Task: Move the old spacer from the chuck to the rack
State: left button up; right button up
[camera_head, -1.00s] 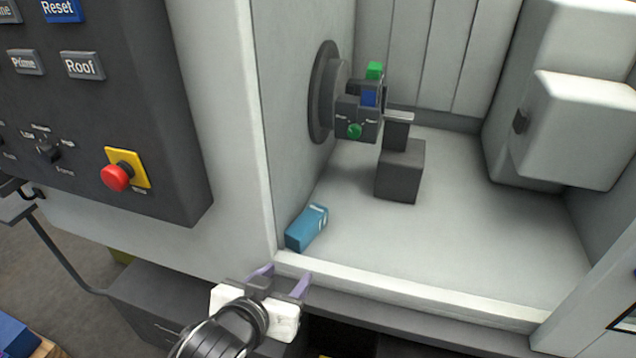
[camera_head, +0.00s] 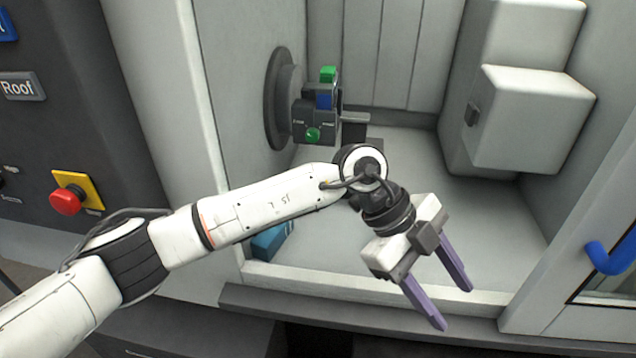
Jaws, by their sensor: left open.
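The chuck (camera_head: 284,98) is a dark round disc on the left inner wall of the machine, with dark jaws carrying green marks. A blue piece (camera_head: 324,99) sits between the jaws; I cannot tell for sure whether it is the old spacer. My left gripper (camera_head: 455,306) is open and empty, its purple fingers pointing down and right over the machine's front sill. It is well to the right of and nearer than the chuck. My left arm crosses in front of the chamber. The rack and my right gripper are not in view.
A teal block (camera_head: 268,243) lies on the chamber floor at the front left, partly hidden by my arm. A white housing (camera_head: 530,120) fills the right side, and a blue handle (camera_head: 606,258) is at the far right. A red button (camera_head: 66,201) is on the left panel.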

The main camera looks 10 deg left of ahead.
pick_arm(q)
jog(key=w+a+n+t+y, duration=0.25)
jog(key=w+a+y, duration=0.45)
jog(key=a, duration=0.6)
jog(key=w+a+r+n+y, duration=0.3)
jog(key=a+r, duration=0.1)
jog(key=a, duration=0.3)
jog(key=w+a+r+n+y, duration=0.3)
jog(key=a+r, duration=0.1)
jog(key=a, duration=0.4)
jog(key=shift+m+t, duration=0.25)
jog(key=shift+t, duration=0.1)
jog(key=shift+b+x, duration=2.15)
jog(key=shift+x, duration=2.95)
jog(key=shift+s+d, duration=0.2)
grip_shut()
